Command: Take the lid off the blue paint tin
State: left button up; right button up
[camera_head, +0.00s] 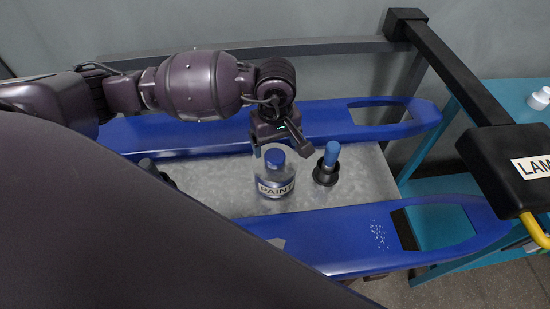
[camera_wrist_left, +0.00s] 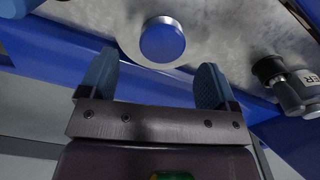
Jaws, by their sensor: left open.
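The paint tin (camera_head: 274,187) is a clear-grey, bottle-like container marked PAINT, upright on a grey metal surface (camera_head: 230,196). Its round blue lid (camera_head: 275,157) sits on top. My left gripper (camera_head: 283,151) is open and empty, close above the tin with its fingers pointing down. In the left wrist view the lid (camera_wrist_left: 163,41) shows just past the fingertips (camera_wrist_left: 157,62), roughly between them sideways and apart from both fingers. The exact height gap is hard to tell. My right gripper is not in view.
A blue-handled item with a black collar (camera_head: 326,165) stands close right of the tin. A grey container with a label ending in ER (camera_wrist_left: 295,90) shows in the wrist view. Blue rails (camera_head: 350,238) border the surface. A black labelled box (camera_head: 510,165) and teal table (camera_head: 508,98) are right.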

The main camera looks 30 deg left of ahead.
aim_at(275, 155)
pick_arm(q)
jog(key=shift+s+f, duration=0.2)
jog(key=shift+f, duration=2.15)
jog(key=shift+c, duration=0.4)
jog(key=c, duration=0.9)
jog(key=shift+r, duration=0.1)
jog(key=shift+c, duration=0.2)
